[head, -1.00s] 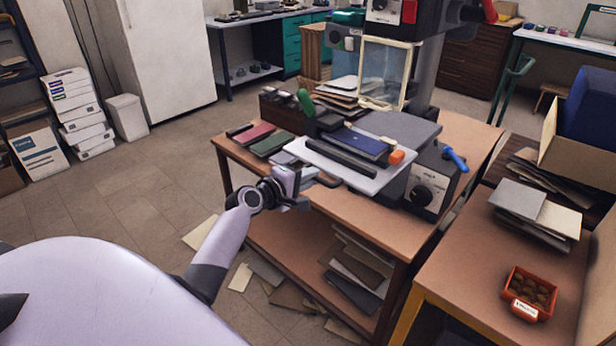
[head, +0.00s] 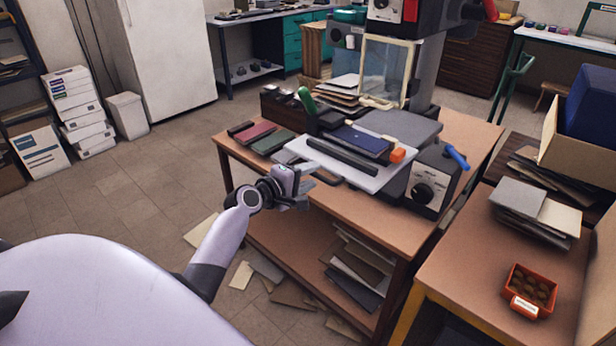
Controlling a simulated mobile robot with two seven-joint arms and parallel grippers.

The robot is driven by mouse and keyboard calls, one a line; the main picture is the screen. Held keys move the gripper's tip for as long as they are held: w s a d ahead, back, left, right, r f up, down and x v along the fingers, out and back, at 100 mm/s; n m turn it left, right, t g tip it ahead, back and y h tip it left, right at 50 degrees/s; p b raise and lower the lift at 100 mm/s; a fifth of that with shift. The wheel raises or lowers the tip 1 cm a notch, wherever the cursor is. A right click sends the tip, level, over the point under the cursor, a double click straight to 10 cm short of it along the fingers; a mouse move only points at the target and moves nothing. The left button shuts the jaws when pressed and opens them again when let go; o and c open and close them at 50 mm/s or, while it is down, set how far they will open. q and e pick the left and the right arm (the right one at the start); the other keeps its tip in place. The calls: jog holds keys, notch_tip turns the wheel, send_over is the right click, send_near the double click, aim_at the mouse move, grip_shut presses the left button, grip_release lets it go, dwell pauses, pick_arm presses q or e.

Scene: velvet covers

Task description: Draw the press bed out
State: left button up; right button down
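The press bed (head: 377,183) is a pale flat plate at the front of the press on the wooden table. It carries a dark bar (head: 342,157) and a blue book-like cover (head: 360,139). A dark handle (head: 329,181) sticks out below its front left edge. My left gripper (head: 306,188) is at the left end of this handle, just in front of the bed. Its fingers are small and partly overlap the handle, so I cannot tell whether they are open or shut on it. My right gripper is not in view.
An orange knob (head: 397,155) and a control box (head: 428,187) with a blue lever (head: 456,157) stand at the bed's right. Red and green covers (head: 272,143) lie left of it. A side table (head: 480,262) holds boards and an orange tray (head: 530,308).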

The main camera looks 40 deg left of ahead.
pick_arm(q)
jog(key=v, duration=0.7)
jog(key=shift+a, duration=0.1)
dwell(0.4)
jog(key=s+d+f+m+g, duration=0.3)
jog(key=s+d+f+m, duration=0.45)
jog(key=f, duration=0.45)
jog(key=s+d+f+m+g, duration=0.1)
jog(key=s+d+f+m, duration=0.2)
jog(key=s+d+m, duration=0.3)
jog(key=s+d+f+m+g+h, duration=0.1)
jog(key=s+d+f+m, duration=0.2)
jog(key=s+d+m, duration=0.2)
jog(key=s+d, duration=0.2)
jog(key=shift+s+d+f+m+p, duration=0.15)
jog(key=shift+s+d+m+p, duration=0.1)
jog(key=shift+s+m+p, duration=0.1)
